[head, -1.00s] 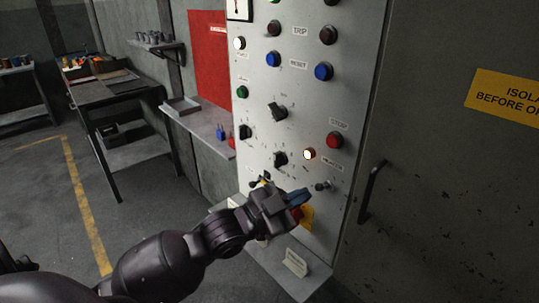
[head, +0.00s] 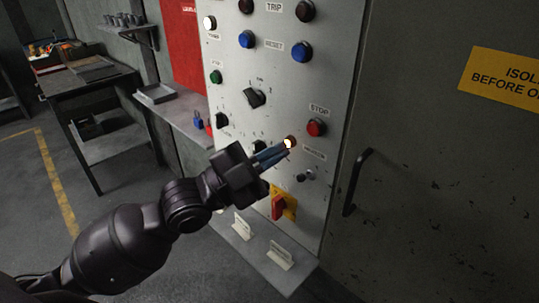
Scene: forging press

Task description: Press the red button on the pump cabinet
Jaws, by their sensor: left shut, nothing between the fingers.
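The grey pump cabinet panel (head: 275,75) stands in the middle of the head view, with rows of buttons, lamps and knobs. A bright red button (head: 316,128) sits under the STOP label at its right side. Darker red buttons sit at the top, one by the TRIP label (head: 305,10) and one further left (head: 245,5). My left gripper (head: 285,149) is shut and empty. Its blue-grey fingertips are at the lit amber button (head: 290,142), lower left of the STOP button; I cannot tell whether they touch. My right gripper is not in view.
A red rotary handle on a yellow plate (head: 281,205) and small toggles sit below the fingertips. A black door handle (head: 356,180) sticks out to the right. A ledge (head: 255,250) with small signs runs under the panel. A workbench (head: 85,80) stands back left.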

